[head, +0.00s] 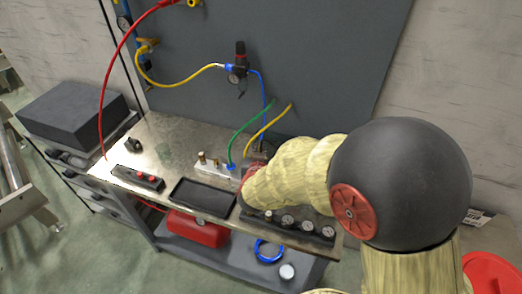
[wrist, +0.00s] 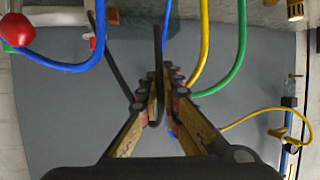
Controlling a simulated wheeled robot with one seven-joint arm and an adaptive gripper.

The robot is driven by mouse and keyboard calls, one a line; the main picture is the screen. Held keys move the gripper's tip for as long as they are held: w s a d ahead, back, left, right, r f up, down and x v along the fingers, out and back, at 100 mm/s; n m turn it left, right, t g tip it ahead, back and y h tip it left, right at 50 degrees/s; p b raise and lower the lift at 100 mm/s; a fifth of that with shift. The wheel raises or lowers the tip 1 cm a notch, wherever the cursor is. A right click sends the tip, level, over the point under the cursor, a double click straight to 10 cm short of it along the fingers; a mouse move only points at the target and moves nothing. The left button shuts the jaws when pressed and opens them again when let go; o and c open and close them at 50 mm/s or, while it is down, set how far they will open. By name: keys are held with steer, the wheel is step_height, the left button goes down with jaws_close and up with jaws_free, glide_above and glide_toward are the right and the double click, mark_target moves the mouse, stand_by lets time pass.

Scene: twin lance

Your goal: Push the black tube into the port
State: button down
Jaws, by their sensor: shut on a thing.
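My gripper (wrist: 164,84) is shut on the black tube (wrist: 158,45), which runs up between the fingertips in the wrist view. A second dark strand (wrist: 101,40) curves down to the left finger; I cannot tell whether it is the same tube. In the head view my arm hides most of the gripper, which is over the bench beside the metal fitting block (head: 211,166). The black tube cannot be made out there. The block carries brass fittings and a blue fitting (head: 231,167). I cannot tell which opening is the port, or how far the tube's end is from it.
Green (head: 250,122) and yellow (head: 267,127) tubes rise close to my gripper. A black tray (head: 201,197), a row of gauges (head: 287,223) and a red-buttoned box (head: 137,178) lie on the bench (head: 157,140). A grey panel (head: 310,60) stands behind.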

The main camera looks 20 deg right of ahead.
steer(key=shift+f+b, duration=2.15)
steer(key=shift+f, duration=0.8)
steer(key=shift+p, duration=0.4)
steer(key=shift+s+f+b, duration=0.1)
steer(key=shift+f+b, duration=0.95)
steer(key=shift+f, duration=0.5)
steer(key=c, duration=2.2)
jaws_free()
steer(key=shift+c, duration=0.2)
steer(key=shift+o, duration=1.2)
steer(key=shift+o, duration=0.4)
steer(key=v, duration=1.2)
